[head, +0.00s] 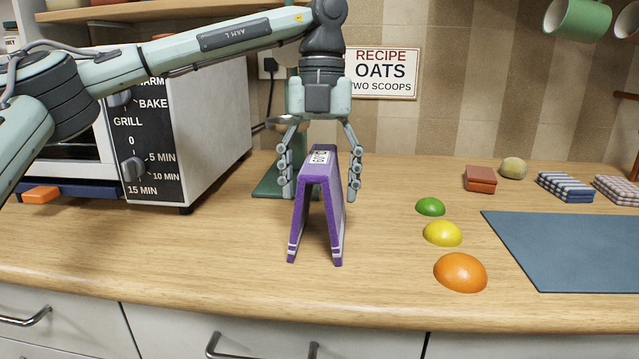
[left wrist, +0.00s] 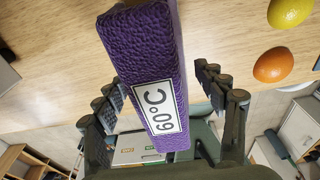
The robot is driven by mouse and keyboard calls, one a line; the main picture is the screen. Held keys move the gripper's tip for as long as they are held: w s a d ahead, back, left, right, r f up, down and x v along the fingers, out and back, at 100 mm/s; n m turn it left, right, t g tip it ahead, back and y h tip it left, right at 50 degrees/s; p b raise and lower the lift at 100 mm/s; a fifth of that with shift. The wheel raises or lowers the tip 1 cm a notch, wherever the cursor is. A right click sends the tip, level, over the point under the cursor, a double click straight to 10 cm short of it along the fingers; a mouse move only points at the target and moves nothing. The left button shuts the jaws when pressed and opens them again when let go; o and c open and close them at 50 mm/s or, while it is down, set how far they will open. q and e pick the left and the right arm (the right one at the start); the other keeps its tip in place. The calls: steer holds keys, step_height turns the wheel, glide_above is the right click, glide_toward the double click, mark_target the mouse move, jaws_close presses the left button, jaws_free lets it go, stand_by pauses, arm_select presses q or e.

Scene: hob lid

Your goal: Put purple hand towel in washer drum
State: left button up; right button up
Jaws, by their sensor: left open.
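The purple hand towel (head: 322,200) stands like a tent on the wooden counter, its fold on top with a small printed label. In the left wrist view the towel (left wrist: 145,50) shows a white label reading 60°C. My left gripper (head: 320,190) is open and points down, one finger on each side of the towel's top; I cannot tell whether either finger touches it. My right gripper is not in view. No washer drum can be made out in either view.
A toaster oven (head: 212,110) stands on the left of the counter (head: 190,260). Green (head: 430,207), yellow (head: 442,233) and orange (head: 460,272) fruits and a blue mat (head: 570,250) lie to the right. Folded checked cloths (head: 565,187) lie behind. Counter in front of the towel is clear.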

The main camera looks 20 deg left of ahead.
mark_target(320, 157)
arm_select(q)
steer(key=r, duration=0.7)
steer(key=shift+w, duration=0.4)
steer(key=shift+r, duration=0.25)
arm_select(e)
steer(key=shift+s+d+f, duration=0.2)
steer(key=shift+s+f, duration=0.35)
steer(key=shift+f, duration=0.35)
